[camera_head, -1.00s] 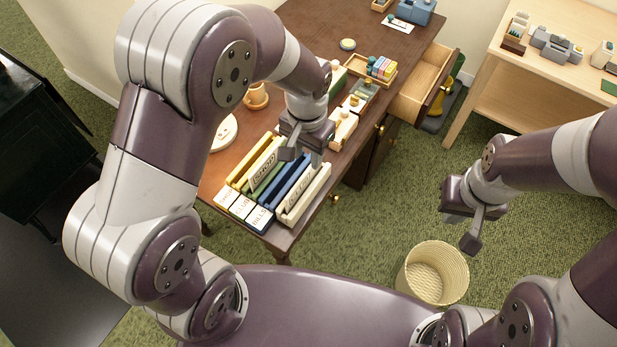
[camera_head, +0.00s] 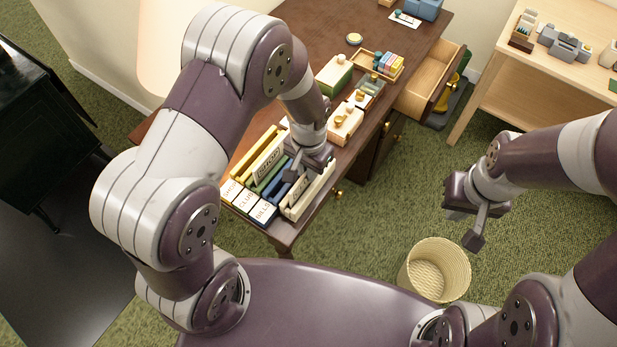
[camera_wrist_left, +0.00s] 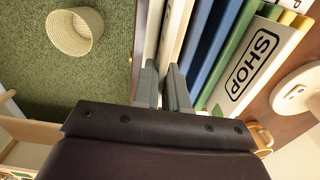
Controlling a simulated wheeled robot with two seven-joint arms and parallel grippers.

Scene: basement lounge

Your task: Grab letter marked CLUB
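My left gripper (camera_head: 296,174) is open over the right end of the desk sorter, with fingers pointing down. In the left wrist view its two fingers (camera_wrist_left: 163,88) stand on either side of the edge of a cream upright piece (camera_wrist_left: 172,35). In the head view, a cream letter (camera_head: 309,188) stands there in a cream holder; its marking is mostly hidden by the gripper. A letter marked SHOP (camera_head: 268,164) stands further left, also in the left wrist view (camera_wrist_left: 255,66). The sorter's front labels read SHOP, CLUB (camera_head: 246,200) and BILLS (camera_head: 264,212). My right gripper (camera_head: 466,226) appears open and empty.
The brown desk (camera_head: 300,228) also carries a green box (camera_head: 334,76), a wooden stamp holder (camera_head: 345,124) and a tray of coloured blocks (camera_head: 386,64). A drawer (camera_head: 428,80) stands open at right. A wicker basket (camera_head: 436,270) is on the carpet.

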